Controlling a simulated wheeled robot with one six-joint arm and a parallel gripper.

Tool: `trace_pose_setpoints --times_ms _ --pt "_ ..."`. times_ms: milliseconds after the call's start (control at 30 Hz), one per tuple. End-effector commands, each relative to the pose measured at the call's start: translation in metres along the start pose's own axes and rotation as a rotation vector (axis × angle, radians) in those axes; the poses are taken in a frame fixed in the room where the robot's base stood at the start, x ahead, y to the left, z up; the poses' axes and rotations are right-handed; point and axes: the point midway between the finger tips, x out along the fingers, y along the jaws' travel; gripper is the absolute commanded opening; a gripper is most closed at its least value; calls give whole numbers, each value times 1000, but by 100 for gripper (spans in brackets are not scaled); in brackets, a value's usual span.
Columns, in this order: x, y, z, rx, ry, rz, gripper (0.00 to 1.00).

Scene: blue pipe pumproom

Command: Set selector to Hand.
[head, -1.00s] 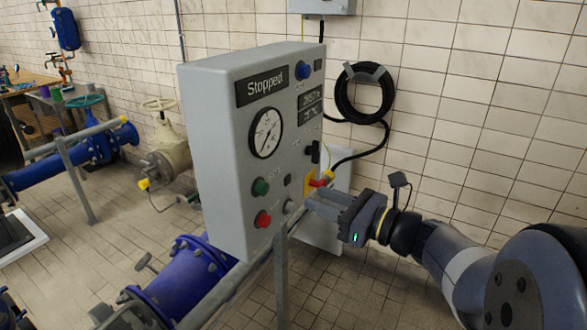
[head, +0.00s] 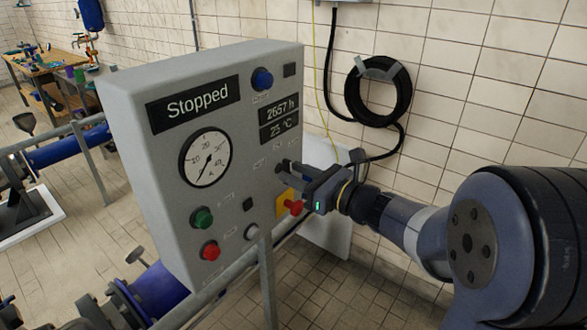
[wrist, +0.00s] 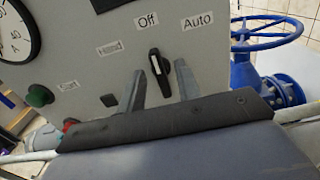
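The selector (wrist: 159,72) is a black knob with a white stripe on the grey control panel (head: 140,150). In the wrist view its stripe points up, roughly towards the "Off" label (wrist: 147,20). The "Auto" label (wrist: 197,20) is to the upper right, and a smaller label (wrist: 110,47) to the left is too blurred to read surely. My gripper (wrist: 160,82) is open, with one finger on each side of the knob; I cannot tell whether they touch it. In the head view my gripper (head: 282,171) is at the panel's right side and largely hides the selector.
Just below my gripper is a red handle (head: 293,207) on a yellow plate. Green (head: 202,218) and red (head: 210,251) buttons are lower left on the panel. The display (head: 197,102) reads "Stopped". A grey rail (head: 267,280) runs below; a blue handwheel (wrist: 262,35) is right.

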Motion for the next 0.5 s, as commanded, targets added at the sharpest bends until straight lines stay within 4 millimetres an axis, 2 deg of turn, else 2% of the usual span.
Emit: trace_pose_setpoints --times_ms 133,400,500 --pt "9 0 0 1 0 0 33" --pt "10 0 0 1 0 -1 33" --pt "10 0 0 1 0 -1 26"
